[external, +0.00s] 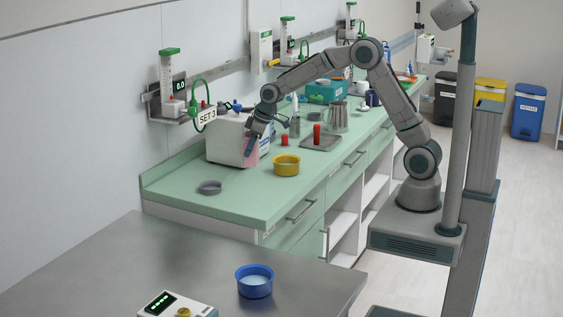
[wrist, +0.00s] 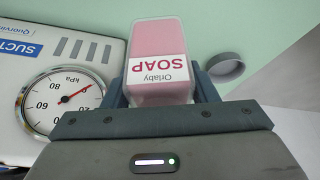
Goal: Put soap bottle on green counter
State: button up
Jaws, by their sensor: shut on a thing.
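The soap bottle (wrist: 157,60) is a clear container of pink liquid with a white label reading "Orlaby SOAP". My gripper (wrist: 160,92) is shut on it, with one dark finger on each side. In the external view the bottle's pink side (external: 251,152) shows beside my gripper (external: 252,138), in front of the white suction unit. The gripper points down over the green counter (external: 232,200). I cannot tell whether the bottle's base touches the counter. The fingers and arm hide part of it in the external view.
The white suction unit (external: 225,140) with its pressure gauge (wrist: 62,102) stands close beside the bottle. A yellow bowl (external: 286,165) is to the right, and a grey ring (external: 210,187) lies at the counter's near end. The counter's near left part is mostly clear.

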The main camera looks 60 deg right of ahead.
aim_at(250, 158)
jog(key=shift+w+a+f, duration=0.1)
jog(key=shift+a, duration=0.15)
jog(key=shift+f+p, duration=0.4)
jog(key=shift+f, duration=1.6)
jog(key=shift+f, duration=0.1)
jog(key=o, duration=1.2)
jog(key=shift+o, duration=0.2)
